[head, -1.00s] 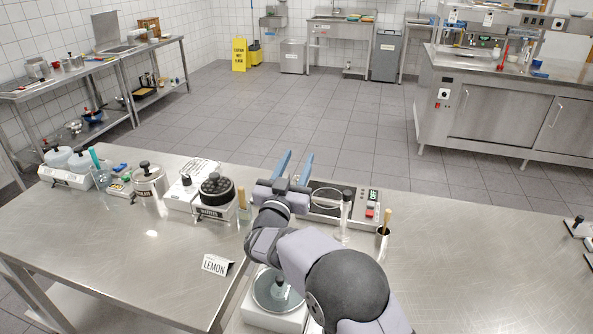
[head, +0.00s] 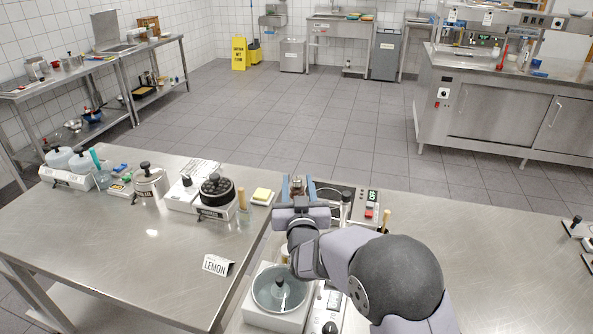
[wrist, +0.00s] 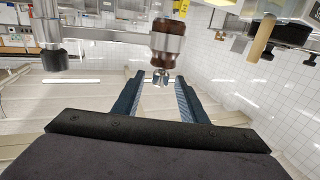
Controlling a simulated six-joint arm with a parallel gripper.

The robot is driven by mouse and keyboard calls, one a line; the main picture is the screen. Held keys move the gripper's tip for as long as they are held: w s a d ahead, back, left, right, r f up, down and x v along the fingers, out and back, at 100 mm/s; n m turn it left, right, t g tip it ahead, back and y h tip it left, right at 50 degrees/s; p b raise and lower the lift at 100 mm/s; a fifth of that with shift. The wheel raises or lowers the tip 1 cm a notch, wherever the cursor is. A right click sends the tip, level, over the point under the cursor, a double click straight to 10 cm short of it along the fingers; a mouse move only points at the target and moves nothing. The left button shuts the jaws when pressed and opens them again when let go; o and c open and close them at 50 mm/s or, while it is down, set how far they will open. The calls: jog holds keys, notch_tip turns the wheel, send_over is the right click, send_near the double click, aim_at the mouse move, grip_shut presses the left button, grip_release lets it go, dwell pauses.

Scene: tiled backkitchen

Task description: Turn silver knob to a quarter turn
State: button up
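My gripper (head: 299,184) is open in the head view, with its two blue fingers over the back of the steel table. A small silver knob-like part (head: 297,187) shows between the fingers. In the wrist view, a small silver pronged piece (wrist: 162,78) appears between the fingertips of my gripper (wrist: 158,76), with room on both sides. A brown and silver cylinder (wrist: 168,40) shows just beyond it. I cannot tell for sure which of these is the silver knob. No grip on it is visible, and my wrist hides part of the area in the head view.
A control box with a green display (head: 373,196) and red button stands right of my gripper. A bowl-topped white unit (head: 272,316) is in front.

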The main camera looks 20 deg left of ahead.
aim_at(297, 177)
jog(key=shift+p+x, duration=0.95)
jog(key=shift+x, duration=1.85)
grip_shut()
